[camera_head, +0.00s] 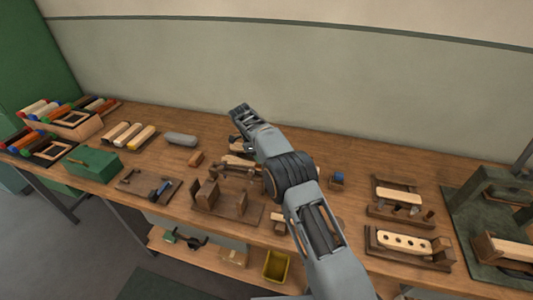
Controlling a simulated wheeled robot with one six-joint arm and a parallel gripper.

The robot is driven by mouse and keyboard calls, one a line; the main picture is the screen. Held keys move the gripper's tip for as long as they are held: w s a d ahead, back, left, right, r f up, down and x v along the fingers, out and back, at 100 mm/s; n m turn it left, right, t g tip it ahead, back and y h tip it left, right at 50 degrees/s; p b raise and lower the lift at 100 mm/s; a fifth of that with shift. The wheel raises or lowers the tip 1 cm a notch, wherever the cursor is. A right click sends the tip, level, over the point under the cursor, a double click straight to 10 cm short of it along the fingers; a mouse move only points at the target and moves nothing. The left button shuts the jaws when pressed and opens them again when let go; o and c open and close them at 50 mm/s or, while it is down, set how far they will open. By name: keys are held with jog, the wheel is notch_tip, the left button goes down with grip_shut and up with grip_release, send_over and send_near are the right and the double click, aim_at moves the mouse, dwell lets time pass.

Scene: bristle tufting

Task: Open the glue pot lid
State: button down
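My gripper (238,110) is at the end of the grey arm, which reaches up and left over the middle of the bench. It shows small and dark, and I cannot tell whether its fingers are open or shut. No glue pot can be made out for certain. A small blue item (339,177) sits in a wooden holder right of my arm, but I cannot tell what it is. My arm hides part of the bench middle.
The wooden bench (290,258) carries a wooden jig (238,210), a tool tray (133,183), a grey rounded piece (181,139) and a holed brush block (405,242). A green fixture (484,190) stands far right. A yellow bin (277,266) is on the lower shelf.

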dwell(0.4)
jog(key=c, duration=0.9)
grip_release()
jog(key=shift+o, duration=0.2)
jog(key=shift+r, duration=0.1)
jog(key=p+v, duration=0.2)
jog(key=v, duration=0.4)
jog(key=shift+w, duration=0.1)
jog(key=shift+a+r+p, duration=0.25)
jog(key=shift+r+p, duration=0.35)
jog(key=shift+p, duration=0.15)
jog(key=shift+r, duration=0.1)
